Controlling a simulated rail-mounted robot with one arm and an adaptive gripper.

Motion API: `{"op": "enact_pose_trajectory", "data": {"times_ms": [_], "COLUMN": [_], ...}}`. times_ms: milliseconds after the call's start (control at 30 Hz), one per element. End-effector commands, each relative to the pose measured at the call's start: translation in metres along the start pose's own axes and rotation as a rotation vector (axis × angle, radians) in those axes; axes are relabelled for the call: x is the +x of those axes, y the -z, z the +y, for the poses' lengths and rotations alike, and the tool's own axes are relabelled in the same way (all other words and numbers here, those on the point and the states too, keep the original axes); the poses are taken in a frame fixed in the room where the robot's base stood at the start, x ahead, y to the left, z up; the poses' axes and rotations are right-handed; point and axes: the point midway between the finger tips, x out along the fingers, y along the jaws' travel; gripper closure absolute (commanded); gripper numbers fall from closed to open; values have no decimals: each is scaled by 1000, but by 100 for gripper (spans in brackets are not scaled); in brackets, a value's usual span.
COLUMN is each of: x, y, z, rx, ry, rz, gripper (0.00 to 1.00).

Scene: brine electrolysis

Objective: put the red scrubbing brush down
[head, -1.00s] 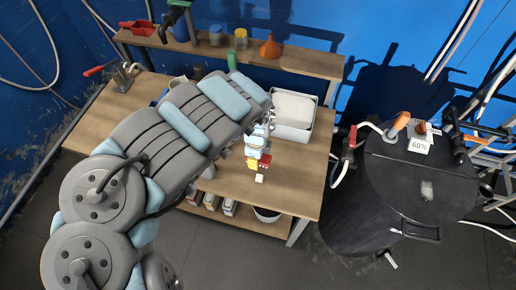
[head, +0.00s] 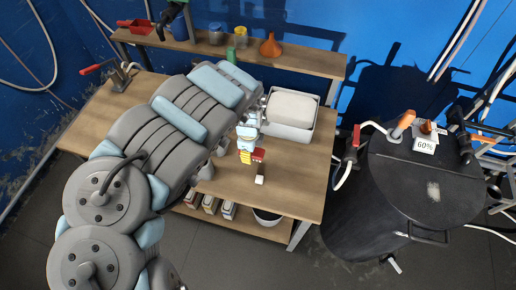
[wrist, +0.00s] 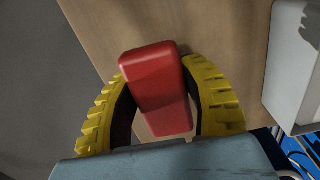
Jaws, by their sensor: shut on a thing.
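The red scrubbing brush (head: 259,155) is in my gripper (head: 247,157), over the right part of the wooden workbench (head: 300,180). Its pale end (head: 260,179) points toward the bench's front edge. In the wrist view, the yellow ridged fingers of my gripper (wrist: 160,85) are curved around both sides of the red brush (wrist: 155,75). I cannot tell whether the brush touches the bench top. The brush's lower side is hidden.
A white bin (head: 287,131) with a pale block inside stands behind the gripper. A shelf (head: 300,65) at the back carries an orange funnel (head: 270,46) and small jars. A black barrel (head: 425,190) stands right of the bench. The bench's right front is clear.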

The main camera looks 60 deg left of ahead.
Motion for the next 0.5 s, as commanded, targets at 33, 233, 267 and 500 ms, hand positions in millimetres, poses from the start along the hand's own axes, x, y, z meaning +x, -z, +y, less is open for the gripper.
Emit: {"op": "enact_pose_trajectory", "data": {"times_ms": [33,233,267,500], "x": [7,15,16,18], "y": [1,1,1,2], "z": [-5,-20,-23,-40], "rx": [2,2,1,1], "ry": [1,2,2,-1], "rz": [0,1,2,4], "gripper": [95,95,95,95]}}
